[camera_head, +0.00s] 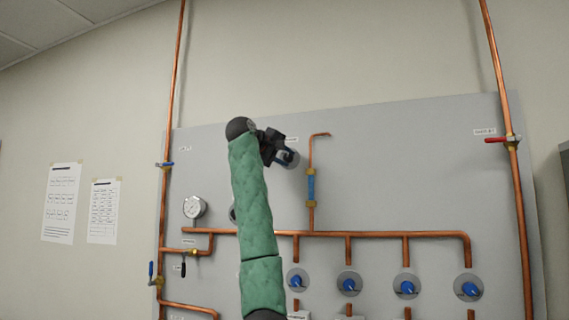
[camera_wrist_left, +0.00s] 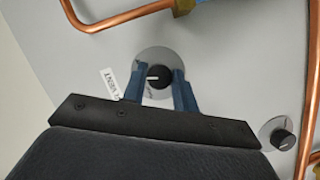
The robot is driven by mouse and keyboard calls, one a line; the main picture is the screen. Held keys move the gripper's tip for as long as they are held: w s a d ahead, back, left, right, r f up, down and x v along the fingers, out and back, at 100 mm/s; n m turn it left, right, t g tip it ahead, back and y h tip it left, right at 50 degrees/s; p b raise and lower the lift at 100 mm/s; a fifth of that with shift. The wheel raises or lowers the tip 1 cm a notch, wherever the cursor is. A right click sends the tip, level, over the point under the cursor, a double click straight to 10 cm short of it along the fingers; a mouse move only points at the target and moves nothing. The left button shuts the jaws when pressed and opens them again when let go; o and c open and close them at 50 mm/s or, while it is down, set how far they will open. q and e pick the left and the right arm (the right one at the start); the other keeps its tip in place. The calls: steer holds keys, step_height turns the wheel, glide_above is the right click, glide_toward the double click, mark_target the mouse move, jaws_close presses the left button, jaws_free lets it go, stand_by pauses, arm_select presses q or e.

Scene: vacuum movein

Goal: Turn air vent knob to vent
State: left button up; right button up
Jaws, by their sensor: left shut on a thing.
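The air vent knob (camera_wrist_left: 158,77) is a small black round knob with a white pointer line, on a pale round plate (camera_wrist_left: 155,54) on the grey panel. In the left wrist view the pointer line lies roughly level across the knob's left part. A white label (camera_wrist_left: 109,84) that seems to read "VENT" is left of the plate. My left gripper (camera_wrist_left: 160,80) has its blue fingers shut on the knob, one at each side. In the head view my left gripper (camera_head: 287,157) is at the panel's upper part and hides the knob. My right gripper is not in view.
Another black knob (camera_wrist_left: 282,140) sits at lower right in the wrist view. Copper pipes (camera_head: 380,235) run across the panel (camera_head: 420,150). Below are several blue knobs (camera_head: 348,285). A gauge (camera_head: 194,207) and a red-handled valve (camera_head: 497,140) stand at the sides.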

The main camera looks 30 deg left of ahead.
arm_select(q)
steer(key=m+g+y+b, duration=0.1)
steer(key=m, duration=0.2)
steer(key=shift+d+f+y, duration=0.1)
steer(key=shift+y, duration=0.2)
steer(key=shift+m+g, duration=0.3)
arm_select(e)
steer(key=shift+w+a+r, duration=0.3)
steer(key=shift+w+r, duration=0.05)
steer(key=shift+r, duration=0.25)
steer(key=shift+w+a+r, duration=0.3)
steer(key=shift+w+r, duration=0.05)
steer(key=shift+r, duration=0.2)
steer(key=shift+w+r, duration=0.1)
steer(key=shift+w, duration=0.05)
arm_select(q)
steer(key=o, duration=1)
steer(key=shift+c, duration=0.2)
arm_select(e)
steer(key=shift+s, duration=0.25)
